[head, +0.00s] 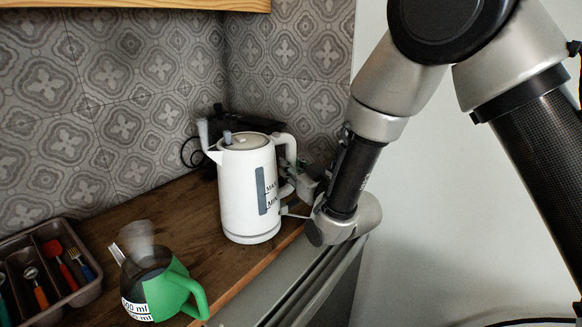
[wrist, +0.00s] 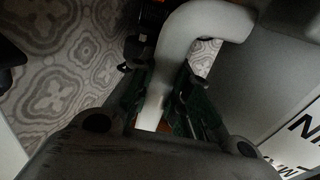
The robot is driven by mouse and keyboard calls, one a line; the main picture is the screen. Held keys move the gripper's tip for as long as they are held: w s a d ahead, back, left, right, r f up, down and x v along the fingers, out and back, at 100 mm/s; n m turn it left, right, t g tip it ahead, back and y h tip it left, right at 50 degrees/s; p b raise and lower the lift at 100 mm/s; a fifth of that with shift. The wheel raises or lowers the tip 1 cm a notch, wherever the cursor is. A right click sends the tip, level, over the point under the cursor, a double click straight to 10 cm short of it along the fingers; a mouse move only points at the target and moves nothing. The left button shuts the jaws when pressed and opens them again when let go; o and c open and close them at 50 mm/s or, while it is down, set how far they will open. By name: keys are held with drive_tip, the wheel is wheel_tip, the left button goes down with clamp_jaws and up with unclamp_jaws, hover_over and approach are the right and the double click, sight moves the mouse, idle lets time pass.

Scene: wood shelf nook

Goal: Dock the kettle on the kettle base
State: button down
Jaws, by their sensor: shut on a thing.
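The white kettle (head: 240,195) stands upright near the front edge of the wooden counter, with its spout to the left and its handle (head: 289,146) to the right. I cannot tell whether its bottom touches the counter. My gripper (head: 292,187) is at the right side of the kettle, shut on the handle. In the wrist view the pale handle (wrist: 182,45) runs down between the two fingers (wrist: 158,95), and part of the kettle body (wrist: 265,85) with dark lettering shows at right. I cannot make out the kettle base for certain.
A dark object (head: 245,122) with a black cord is partly hidden behind the kettle. A green-handled measuring jug (head: 172,290) stands at front left, with a clear cup-like piece (head: 136,238) at it. A cutlery tray (head: 84,293) lies far left. Tiled walls (head: 120,100) close the back.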

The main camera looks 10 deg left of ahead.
drive_tip(key=shift+f, duration=0.15)
drive_tip(key=c, duration=1.6)
unclamp_jaws()
drive_tip(key=shift+c, duration=0.2)
drive_tip(key=shift+f, duration=0.1)
drive_tip(key=shift+s+d, duration=0.1)
drive_tip(key=v, duration=1)
drive_tip(key=shift+s+d, duration=0.3)
